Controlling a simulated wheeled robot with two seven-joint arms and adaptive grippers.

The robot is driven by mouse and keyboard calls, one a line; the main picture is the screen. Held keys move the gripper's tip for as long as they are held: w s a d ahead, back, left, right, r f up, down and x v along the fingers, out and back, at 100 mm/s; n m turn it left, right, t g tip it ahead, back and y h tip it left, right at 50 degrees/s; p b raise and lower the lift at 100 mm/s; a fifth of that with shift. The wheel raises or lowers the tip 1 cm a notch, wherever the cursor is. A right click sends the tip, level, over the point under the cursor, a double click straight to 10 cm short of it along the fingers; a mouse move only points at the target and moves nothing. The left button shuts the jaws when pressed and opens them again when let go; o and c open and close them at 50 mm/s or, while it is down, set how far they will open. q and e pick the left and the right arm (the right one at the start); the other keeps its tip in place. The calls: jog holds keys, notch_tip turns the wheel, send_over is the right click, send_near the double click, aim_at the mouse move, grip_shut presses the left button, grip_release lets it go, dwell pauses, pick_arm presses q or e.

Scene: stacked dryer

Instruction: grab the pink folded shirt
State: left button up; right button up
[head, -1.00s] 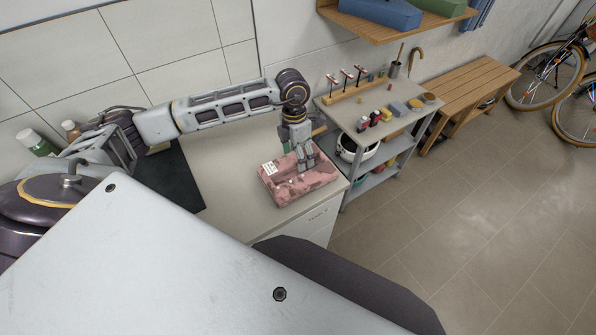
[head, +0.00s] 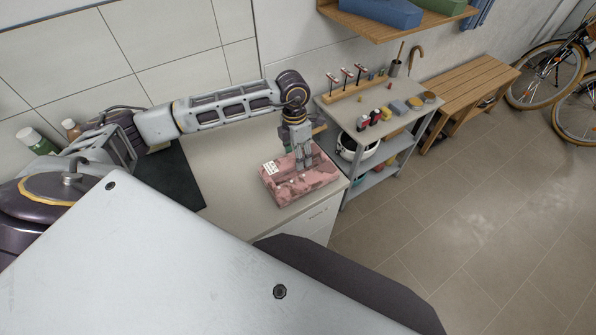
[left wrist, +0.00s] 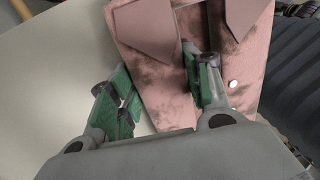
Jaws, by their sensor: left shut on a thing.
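The pink folded shirt (head: 311,183) lies flat on the counter near its right end, with dark blotches and a white label at its left. My left gripper (head: 303,167) points down over the shirt, its fingertips at the cloth. In the left wrist view the shirt (left wrist: 165,84) shows collar flaps and white buttons. There the left gripper's green-padded fingers (left wrist: 160,92) stand either side of the shirt's edge area, one beside it and one over it, shut on the shirt. The exact pinch is hidden. My right gripper is not in view.
The pale counter (head: 228,178) is clear around the shirt, with a dark panel (head: 172,180) to its left. A grey shelf cart (head: 368,137) with small items stands close behind right. A wooden bench (head: 465,88) and bicycles are farther right. Open floor lies front right.

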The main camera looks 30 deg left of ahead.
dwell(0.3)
pick_arm(q)
jog(key=shift+r, duration=0.6)
notch_tip(320, 180, up, 8)
jog(key=shift+f+b, duration=0.15)
jog(key=shift+b, duration=0.45)
jog(key=shift+r, duration=0.55)
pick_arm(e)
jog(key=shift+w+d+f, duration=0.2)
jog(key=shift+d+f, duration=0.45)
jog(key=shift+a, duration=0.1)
